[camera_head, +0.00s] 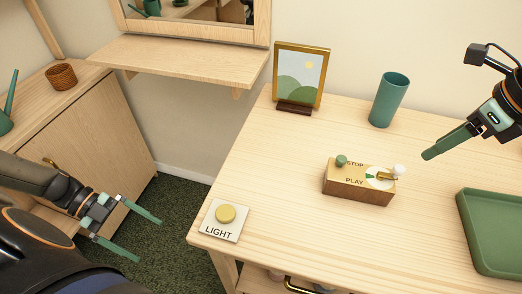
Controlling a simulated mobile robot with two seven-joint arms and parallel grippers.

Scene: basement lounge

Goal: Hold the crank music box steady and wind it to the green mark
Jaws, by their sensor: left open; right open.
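The crank music box (352,188) stands on the light wood table. It has a brown wooden body and a gold top marked STOP and PLAY. A green knob (341,160) is near STOP. A white dial with a green wedge mark (370,176) and a brass crank with a white knob (399,170) are at its right end. My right gripper (428,154) is open above the table, right of and apart from the box; its fingers overlap in this view. My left gripper (149,240) is open and empty over the floor, left of the table.
A LIGHT button plate (220,231) lies at the table's left front corner. A picture frame (301,75) and a green cup (389,99) stand at the back. A green tray (477,244) is at the right. The table (290,232) is clear around the box.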

